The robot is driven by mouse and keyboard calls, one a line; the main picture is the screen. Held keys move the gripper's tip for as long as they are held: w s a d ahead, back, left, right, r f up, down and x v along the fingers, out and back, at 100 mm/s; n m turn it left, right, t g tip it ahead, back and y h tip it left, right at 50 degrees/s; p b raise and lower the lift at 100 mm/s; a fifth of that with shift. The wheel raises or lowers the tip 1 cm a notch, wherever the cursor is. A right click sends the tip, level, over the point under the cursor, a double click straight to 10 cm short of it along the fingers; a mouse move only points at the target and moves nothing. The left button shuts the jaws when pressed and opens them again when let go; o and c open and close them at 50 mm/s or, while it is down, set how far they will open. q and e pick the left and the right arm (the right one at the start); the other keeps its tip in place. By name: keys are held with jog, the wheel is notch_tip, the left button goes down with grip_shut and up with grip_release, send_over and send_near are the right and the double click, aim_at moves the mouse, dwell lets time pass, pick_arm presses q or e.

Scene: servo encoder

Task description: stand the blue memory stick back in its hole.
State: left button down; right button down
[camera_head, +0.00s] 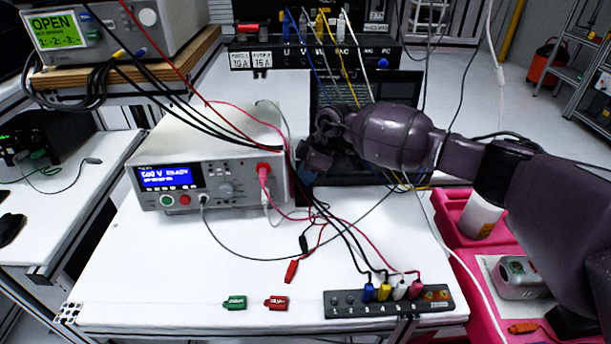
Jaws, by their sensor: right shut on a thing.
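My right arm comes in from the right, and my right gripper (318,150) is over the back of the white table, in front of a dark screen or laptop and just right of the test instrument. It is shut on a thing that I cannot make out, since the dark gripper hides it. I see no clear blue memory stick lying on the table. A black socket bar (340,307) at the front edge holds blue, yellow, white and pink plugs in some of its holes. I cannot tell which hole is the stick's. My left gripper is not in view.
A green labelled piece (235,302) and a red one (277,303) lie at the front edge. The white test instrument (210,165) stands at the left. Loose cables cross the middle. A pink bin (460,240) is at the right. The front left is clear.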

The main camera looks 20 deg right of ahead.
jog(key=c, duration=1.6)
grip_release()
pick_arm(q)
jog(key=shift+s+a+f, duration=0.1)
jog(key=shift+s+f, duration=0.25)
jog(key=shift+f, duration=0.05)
pick_arm(e)
jog(key=o, duration=0.4)
jog(key=shift+f, duration=0.1)
